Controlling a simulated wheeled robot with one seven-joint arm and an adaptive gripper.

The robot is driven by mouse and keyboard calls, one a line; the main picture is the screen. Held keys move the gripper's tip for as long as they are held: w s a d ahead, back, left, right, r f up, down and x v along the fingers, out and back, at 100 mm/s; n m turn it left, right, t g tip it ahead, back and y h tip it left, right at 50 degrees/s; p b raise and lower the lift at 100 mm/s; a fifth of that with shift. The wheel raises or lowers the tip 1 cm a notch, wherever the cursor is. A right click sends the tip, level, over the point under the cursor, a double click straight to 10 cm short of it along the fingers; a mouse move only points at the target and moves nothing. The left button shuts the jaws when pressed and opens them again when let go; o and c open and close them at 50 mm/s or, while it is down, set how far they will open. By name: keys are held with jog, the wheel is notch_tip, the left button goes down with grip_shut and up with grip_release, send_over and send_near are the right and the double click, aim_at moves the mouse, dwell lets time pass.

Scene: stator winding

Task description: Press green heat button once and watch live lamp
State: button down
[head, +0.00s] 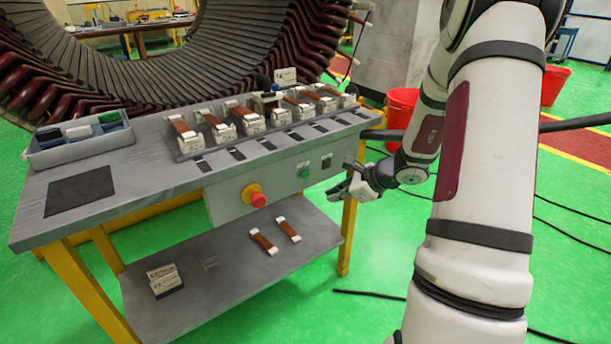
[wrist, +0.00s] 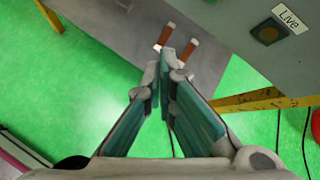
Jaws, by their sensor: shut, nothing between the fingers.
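The green button (head: 304,172) is on the grey front panel of the bench, right of the red emergency stop. The live lamp (head: 327,161) is a small dark square to its upper right. In the wrist view, the lamp (wrist: 269,34) has a dark housing, a dull amber-brown centre and a "Live" label; I see no clear glow. My gripper (head: 336,190) is shut and empty, in front of the panel near its right end, below and right of the button. In the wrist view, my fingertips (wrist: 168,62) meet; the green button is not visible there.
A red emergency stop (head: 257,198) on a yellow base sticks out of the panel. Several coil pieces in white holders stand on the bench top (head: 135,165). Two copper strips (head: 263,241) lie on the lower shelf (head: 225,280). A red bucket (head: 401,105) stands behind my arm.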

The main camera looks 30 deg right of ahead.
jog(key=w, duration=0.8)
jog(key=shift+a+p, duration=0.2)
jog(key=shift+p, duration=0.25)
jog(key=shift+w, duration=0.1)
dwell(0.9)
jog(key=shift+w, duration=0.3)
jog(key=shift+w, duration=0.4)
dwell(0.9)
jog(key=shift+s, duration=0.1)
jog(key=shift+s+b, duration=0.4)
jog(key=shift+s, duration=0.3)
jog(key=shift+s+b, duration=0.6)
jog(key=shift+s, duration=1.9)
jog(key=shift+r, duration=0.1)
